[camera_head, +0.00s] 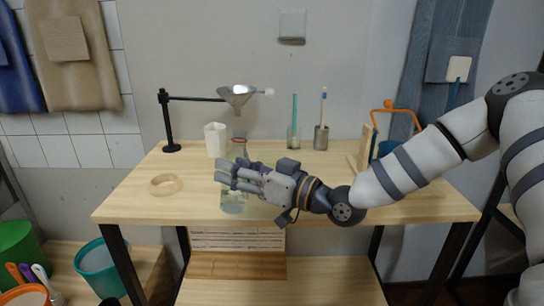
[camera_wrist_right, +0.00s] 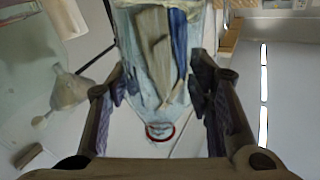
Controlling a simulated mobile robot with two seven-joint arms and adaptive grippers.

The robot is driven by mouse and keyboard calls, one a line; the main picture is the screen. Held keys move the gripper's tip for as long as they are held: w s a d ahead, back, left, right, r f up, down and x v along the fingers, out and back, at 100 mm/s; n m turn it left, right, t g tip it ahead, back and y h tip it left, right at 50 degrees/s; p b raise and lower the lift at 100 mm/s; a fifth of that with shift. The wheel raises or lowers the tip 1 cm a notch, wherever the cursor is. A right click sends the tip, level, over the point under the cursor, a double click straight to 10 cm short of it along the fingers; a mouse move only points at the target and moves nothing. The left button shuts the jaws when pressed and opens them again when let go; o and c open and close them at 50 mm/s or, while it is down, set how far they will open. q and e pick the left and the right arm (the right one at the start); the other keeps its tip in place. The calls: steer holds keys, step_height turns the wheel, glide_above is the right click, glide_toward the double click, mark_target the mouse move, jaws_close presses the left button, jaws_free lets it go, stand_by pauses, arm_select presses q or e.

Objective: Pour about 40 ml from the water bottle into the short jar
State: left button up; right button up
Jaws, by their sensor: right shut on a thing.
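The water bottle (camera_head: 233,204) is clear glass with a red ring at its neck and stands upright near the table's front edge. My right gripper (camera_head: 232,176) is shut around its middle and hides that part. The neck rises above my fingers and the base shows below them; I cannot tell whether the base touches the table. In the right wrist view the bottle (camera_wrist_right: 150,75) sits between both fingers (camera_wrist_right: 160,95), its red-ringed mouth toward the bottom of the picture. I cannot pick out the short jar for certain. My left gripper is not in view.
A metal funnel (camera_head: 238,94) hangs on a black stand (camera_head: 168,125) behind the bottle. A white vessel (camera_head: 216,140) stands left of the bottle, and a wooden ring (camera_head: 166,184) lies further left. A glass (camera_head: 293,139) and a metal cup (camera_head: 321,138) hold tools at the back.

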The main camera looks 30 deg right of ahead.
steer(key=shift+s+a+f+n+g, duration=0.1)
steer(key=shift+a+n+g, duration=0.15)
steer(key=shift+n, duration=0.85)
stand_by(0.7)
